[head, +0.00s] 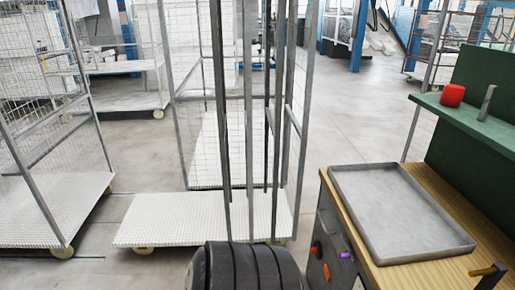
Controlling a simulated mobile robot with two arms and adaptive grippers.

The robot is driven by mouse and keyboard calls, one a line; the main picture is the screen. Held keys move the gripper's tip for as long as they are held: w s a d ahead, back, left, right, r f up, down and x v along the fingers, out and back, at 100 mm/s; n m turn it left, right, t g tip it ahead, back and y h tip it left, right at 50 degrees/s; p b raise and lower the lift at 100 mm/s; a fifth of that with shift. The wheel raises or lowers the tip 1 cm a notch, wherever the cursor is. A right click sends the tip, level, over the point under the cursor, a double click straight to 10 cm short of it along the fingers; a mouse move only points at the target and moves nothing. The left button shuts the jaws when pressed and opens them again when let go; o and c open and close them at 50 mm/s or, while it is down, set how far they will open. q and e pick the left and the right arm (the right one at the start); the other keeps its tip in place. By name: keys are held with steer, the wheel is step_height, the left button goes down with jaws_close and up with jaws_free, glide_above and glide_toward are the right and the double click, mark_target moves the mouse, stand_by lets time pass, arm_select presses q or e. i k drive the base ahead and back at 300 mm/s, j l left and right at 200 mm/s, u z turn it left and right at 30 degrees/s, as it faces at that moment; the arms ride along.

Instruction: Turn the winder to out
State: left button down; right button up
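I cannot pick out the winder with certainty. At the bottom right corner, a short brass-coloured handle (483,272) with a dark bent bar sits at the wooden bench top, partly cut off by the picture edge. I cannot tell whether it is part of the winder or which way it is set. Neither of my grippers is in view.
The wooden workbench (440,189) stands at the right with a shallow grey tray (334,176) on it. A green shelf (470,118) holds a red object (452,95). Wire trolleys with white decks (150,232) stand at left and centre. Grey floor (345,110) is open beyond.

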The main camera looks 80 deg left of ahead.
mark_target(317, 249)
steer(key=u, duration=2)
steer(key=i+j, duration=0.1)
steer(key=j, duration=0.15)
steer(key=i+j, duration=0.1)
steer(key=j+z, duration=0.05)
steer(key=j, duration=0.05)
